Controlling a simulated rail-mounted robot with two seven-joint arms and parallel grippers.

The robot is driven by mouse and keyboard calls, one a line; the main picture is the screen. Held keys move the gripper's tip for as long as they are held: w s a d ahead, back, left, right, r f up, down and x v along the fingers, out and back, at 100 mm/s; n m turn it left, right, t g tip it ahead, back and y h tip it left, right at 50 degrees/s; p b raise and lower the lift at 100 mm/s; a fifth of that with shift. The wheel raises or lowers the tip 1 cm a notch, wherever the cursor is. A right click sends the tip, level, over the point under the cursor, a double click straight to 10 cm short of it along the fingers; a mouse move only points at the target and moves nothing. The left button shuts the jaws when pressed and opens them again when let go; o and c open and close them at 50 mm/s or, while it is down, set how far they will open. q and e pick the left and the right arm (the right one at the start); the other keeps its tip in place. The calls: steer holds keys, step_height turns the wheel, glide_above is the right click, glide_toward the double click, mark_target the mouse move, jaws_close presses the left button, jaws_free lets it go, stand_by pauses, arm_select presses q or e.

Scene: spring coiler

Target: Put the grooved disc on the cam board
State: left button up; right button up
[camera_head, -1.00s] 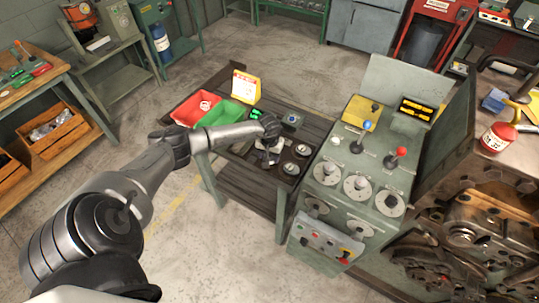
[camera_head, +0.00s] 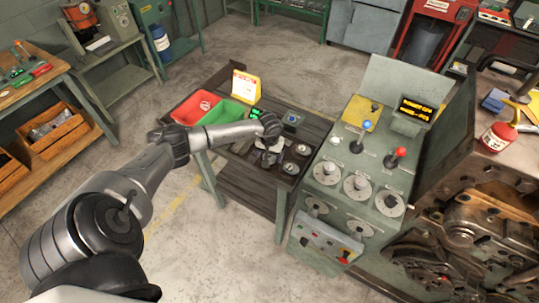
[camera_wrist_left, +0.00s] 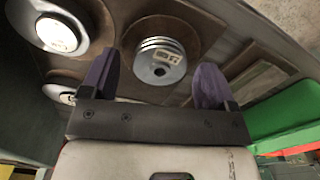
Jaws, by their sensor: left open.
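In the head view this gripper (camera_head: 267,152) points down over the dark bench and hides the disc. Two other round discs, (camera_head: 302,150) and (camera_head: 291,168), lie right of it; I cannot tell which surface is the cam board. My right gripper is not in view.
A red bin (camera_head: 190,108) and a green bin (camera_head: 224,113) stand at the bench's left, with a yellow-framed sign (camera_head: 245,86) behind. The green control console (camera_head: 335,180) with dials and levers stands close on the right.

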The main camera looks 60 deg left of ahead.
arm_select(q)
step_height(320, 180, up, 12)
steer(key=shift+f+b, duration=0.25)
steer(key=shift+b, duration=0.1)
stand_by(0.5)
